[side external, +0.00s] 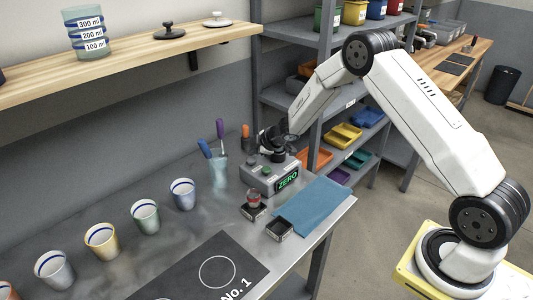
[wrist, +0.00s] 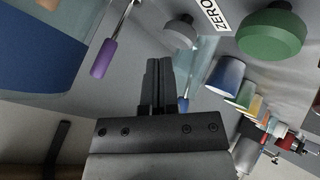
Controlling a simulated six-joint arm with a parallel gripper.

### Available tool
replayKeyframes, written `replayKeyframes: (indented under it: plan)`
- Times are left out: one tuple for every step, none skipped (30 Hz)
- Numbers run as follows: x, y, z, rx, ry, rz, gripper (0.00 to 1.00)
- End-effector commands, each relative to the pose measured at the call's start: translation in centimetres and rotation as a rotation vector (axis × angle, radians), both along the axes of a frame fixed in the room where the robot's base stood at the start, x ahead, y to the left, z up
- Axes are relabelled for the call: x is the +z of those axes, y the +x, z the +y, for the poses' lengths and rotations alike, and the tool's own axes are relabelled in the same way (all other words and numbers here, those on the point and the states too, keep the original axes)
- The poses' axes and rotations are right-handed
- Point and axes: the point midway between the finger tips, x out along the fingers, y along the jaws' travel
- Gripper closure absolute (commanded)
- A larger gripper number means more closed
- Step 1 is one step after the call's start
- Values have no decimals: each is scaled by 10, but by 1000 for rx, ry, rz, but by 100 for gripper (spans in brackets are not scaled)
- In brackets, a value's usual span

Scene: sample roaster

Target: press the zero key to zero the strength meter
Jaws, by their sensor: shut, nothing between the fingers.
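The strength meter (side external: 262,181) is a grey box on the bench, and its front display (side external: 287,180) shows ZERO in green. In the wrist view a green button (wrist: 272,38) and a grey button (wrist: 180,33) flank a ZERO label (wrist: 216,14). I cannot tell for certain which button the label belongs to. My gripper (side external: 278,157) is over the back of the meter's top, shut and empty. Its fingertips (wrist: 158,64) show together in the wrist view, below and left of the grey button. Whether they touch the meter cannot be told.
A glass with tools (side external: 219,172) stands close left of the meter. Several striped cups (side external: 145,217) line the bench. Shelves (side external: 290,95) rise behind.

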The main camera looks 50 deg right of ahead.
Motion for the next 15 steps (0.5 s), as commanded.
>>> replayKeyframes:
  plan:
    - [0,0,0,0,0,0,100]
    - [0,0,0,0,0,0,100]
    - [0,0,0,0,0,0,100]
    - [0,0,0,0,0,0,100]
    - [1,0,0,1,1,-1,100]
    - [2,0,0,0,0,-1,100]
    - [3,0,0,0,0,-1,100]
    - [4,0,0,-1,1,-1,100]
    - [6,0,0,-1,1,-1,100]
    - [8,0,0,0,0,-1,100]
    - [10,0,0,1,0,-2,100]
    - [12,1,0,0,0,-1,100]
    - [15,1,0,-1,0,-2,100]
    - [17,1,0,0,-1,-2,100]
    - [20,1,0,0,-1,-2,100]
